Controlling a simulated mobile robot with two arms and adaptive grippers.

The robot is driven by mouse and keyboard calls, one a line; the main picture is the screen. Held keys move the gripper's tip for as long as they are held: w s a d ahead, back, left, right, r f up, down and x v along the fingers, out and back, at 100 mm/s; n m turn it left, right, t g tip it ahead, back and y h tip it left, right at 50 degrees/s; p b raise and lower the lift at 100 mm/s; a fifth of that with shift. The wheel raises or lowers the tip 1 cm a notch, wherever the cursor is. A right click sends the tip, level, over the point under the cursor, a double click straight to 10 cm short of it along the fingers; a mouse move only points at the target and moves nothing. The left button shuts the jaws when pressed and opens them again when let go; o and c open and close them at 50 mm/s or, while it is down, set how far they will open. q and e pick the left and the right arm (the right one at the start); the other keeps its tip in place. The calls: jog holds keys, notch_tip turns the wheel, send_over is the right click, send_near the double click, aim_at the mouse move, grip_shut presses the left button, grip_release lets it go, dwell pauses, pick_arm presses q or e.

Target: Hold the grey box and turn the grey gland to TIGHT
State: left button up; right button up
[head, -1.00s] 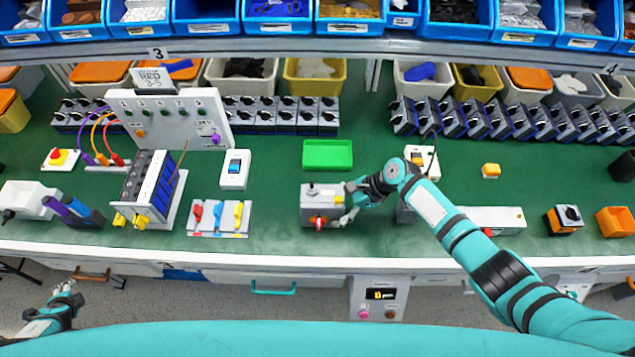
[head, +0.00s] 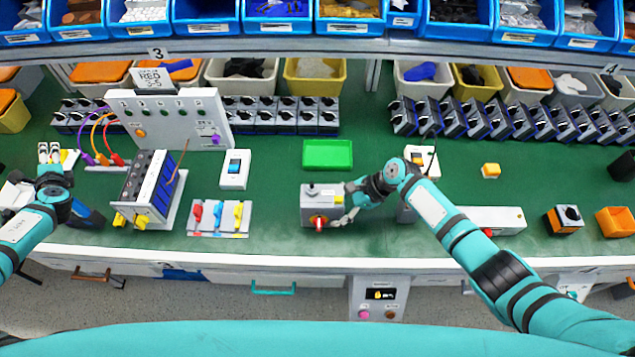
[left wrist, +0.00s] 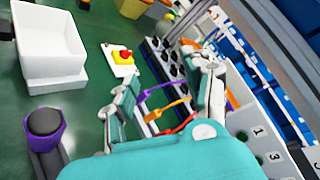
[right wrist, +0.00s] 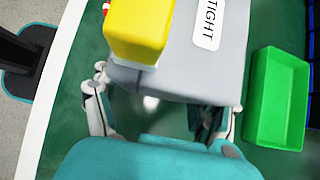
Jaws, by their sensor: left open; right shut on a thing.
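The grey box (head: 309,212) stands on the green bench top near the middle. In the right wrist view the box (right wrist: 190,65) shows a TIGHT label (right wrist: 207,25) and a yellow part (right wrist: 138,32). My right gripper (head: 347,205) is shut on the box from its right side. My left gripper (head: 50,153) is open and empty above the far left of the bench, well away from the box. The gland cannot be made out in either wrist view.
A green tray (head: 327,154) lies behind the box. A plate with coloured levers (head: 218,233) and a module rack (head: 150,190) stand between my left gripper and the box. An upright panel with cables (head: 170,116) is behind them. Bare bench lies just left of the box.

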pick_arm(q)
jog(key=w+d, duration=0.2)
jog(key=d, duration=0.4)
jog(key=w+d+n+g, duration=0.1)
jog(key=w+d, duration=0.2)
jog(key=d, duration=0.4)
jog(key=w+d+f+n+h, duration=0.1)
jog(key=w+d, duration=0.2)
jog(key=d, duration=0.4)
jog(key=shift+d, duration=0.25)
jog(key=w+d+g+h, duration=0.2)
jog(key=d+h, duration=0.1)
jog(key=d, duration=1.4)
notch_tip(320, 180, up, 5)
jog(key=m+g+h, duration=0.6)
jog(key=m+g, duration=0.2)
jog(key=m, duration=0.1)
send_over(312, 187)
jog(key=shift+w+a+r, duration=0.15)
jog(key=shift+w+a, duration=0.1)
jog(key=shift+s+d, duration=0.2)
jog(key=shift+s, duration=0.05)
jog(key=shift+s+f, duration=0.1)
jog(key=shift+f, duration=4.3)
jog(key=shift+m, duration=0.3)
grip_shut()
